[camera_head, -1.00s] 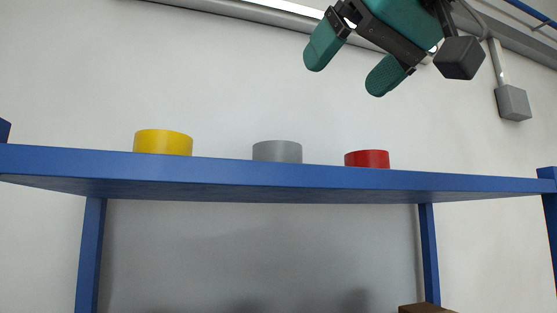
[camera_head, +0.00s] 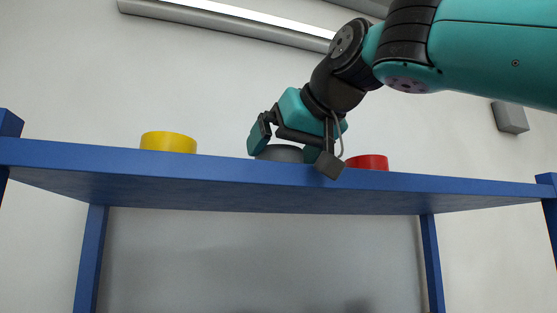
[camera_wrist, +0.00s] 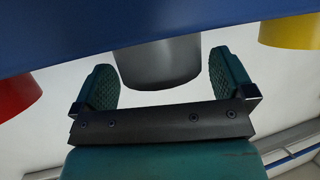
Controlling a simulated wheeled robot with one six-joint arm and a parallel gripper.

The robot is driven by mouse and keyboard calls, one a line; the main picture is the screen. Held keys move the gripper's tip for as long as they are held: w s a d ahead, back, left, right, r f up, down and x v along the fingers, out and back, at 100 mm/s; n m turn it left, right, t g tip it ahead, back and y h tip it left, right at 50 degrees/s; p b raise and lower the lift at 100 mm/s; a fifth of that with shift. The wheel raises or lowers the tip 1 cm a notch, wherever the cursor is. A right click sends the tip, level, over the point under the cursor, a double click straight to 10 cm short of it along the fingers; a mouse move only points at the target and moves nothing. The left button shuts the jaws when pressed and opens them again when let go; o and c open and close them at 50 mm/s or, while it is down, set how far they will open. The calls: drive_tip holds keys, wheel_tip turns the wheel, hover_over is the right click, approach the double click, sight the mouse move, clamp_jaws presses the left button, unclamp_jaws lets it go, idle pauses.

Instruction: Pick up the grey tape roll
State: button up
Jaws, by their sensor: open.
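The grey tape roll (camera_head: 281,153) stands on the blue shelf (camera_head: 120,168) between a yellow roll and a red roll. My gripper (camera_head: 284,148) is at the grey roll, with one finger on each side of it. The gripper is open. In the wrist view the grey roll (camera_wrist: 158,64) sits between the two spread fingers (camera_wrist: 165,80), with gaps visible on both sides. In the head view the right finger and wrist parts partly hide the roll's right side.
A yellow roll (camera_head: 168,142) stands to the left on the shelf and a red roll (camera_head: 368,162) close to the right of my gripper. Behind is a white wall (camera_head: 180,70). A grey box (camera_head: 510,117) is on the wall at right.

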drive_tip(key=shift+w+a+f, duration=0.1)
drive_tip(key=shift+w+a, duration=0.05)
drive_tip(key=shift+w, duration=0.1)
drive_tip(key=c, duration=0.8)
